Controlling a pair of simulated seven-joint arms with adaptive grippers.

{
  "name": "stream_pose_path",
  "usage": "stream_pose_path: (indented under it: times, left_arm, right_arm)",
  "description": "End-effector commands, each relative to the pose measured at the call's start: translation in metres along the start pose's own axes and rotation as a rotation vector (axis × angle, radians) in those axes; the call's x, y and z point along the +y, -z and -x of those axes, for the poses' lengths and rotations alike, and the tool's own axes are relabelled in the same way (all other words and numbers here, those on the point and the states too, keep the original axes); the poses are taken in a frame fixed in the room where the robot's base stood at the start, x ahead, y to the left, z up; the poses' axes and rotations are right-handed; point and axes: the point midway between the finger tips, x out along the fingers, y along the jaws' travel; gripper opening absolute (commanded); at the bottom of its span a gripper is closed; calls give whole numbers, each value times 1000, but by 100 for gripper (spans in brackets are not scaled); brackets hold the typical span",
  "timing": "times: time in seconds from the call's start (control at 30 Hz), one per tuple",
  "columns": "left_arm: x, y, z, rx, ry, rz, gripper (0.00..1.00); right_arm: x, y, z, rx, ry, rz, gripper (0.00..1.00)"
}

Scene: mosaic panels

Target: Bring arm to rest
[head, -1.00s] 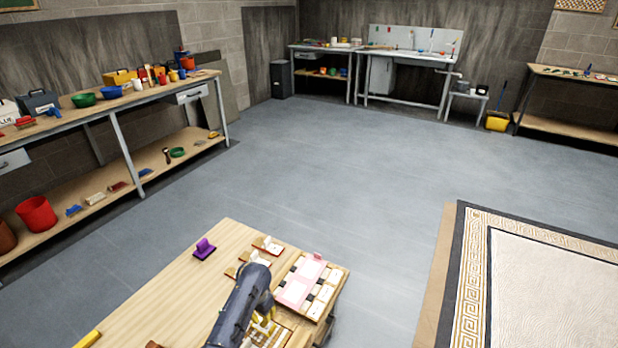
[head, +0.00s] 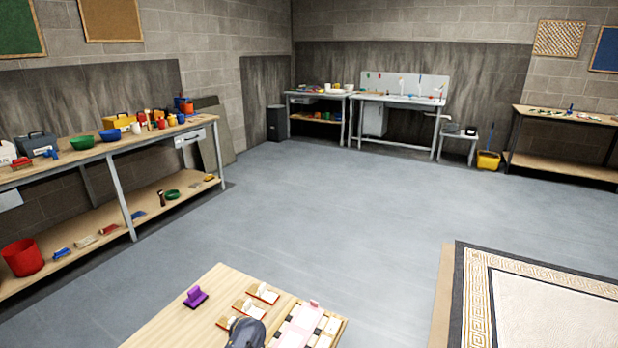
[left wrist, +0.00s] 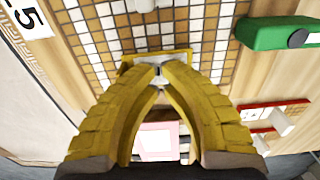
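In the head view a dark grey part of my arm (head: 245,333) shows at the bottom edge, over the wooden worktable (head: 205,312). My left gripper (left wrist: 158,70) shows in the left wrist view, with two yellow fingers meeting at their tips. It points down above a mosaic panel (left wrist: 203,40) of white and brown tiles. I see no object clearly held. A small pale patch shows by the fingertips, and I cannot tell what it is. My right gripper is in neither view.
The worktable carries a purple tool (head: 196,297), red-based blocks (head: 263,292) and a pink sheet (head: 303,318). A green object (left wrist: 280,33) lies beside the mosaic. A long workbench (head: 90,155) stands at left, and a patterned rug (head: 545,300) lies at right. The floor between is clear.

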Motion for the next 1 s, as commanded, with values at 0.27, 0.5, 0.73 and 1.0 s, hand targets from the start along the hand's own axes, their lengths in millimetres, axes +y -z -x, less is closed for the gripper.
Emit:
stream_pose_path:
  times: [0.27, 0.5, 0.73, 1.0]
  left_arm:
    - [0, 1, 30, 3, 0, -1, 0]
    - [0, 1, 56, 3, -1, 0, 0]
    - [0, -1, 51, -3, 0, 0, 0]
    - [0, -1, 21, -3, 1, 0, 0]
  right_arm:
    - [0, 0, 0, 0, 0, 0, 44]
    - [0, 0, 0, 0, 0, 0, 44]
    - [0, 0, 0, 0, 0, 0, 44]
    - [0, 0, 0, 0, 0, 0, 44]
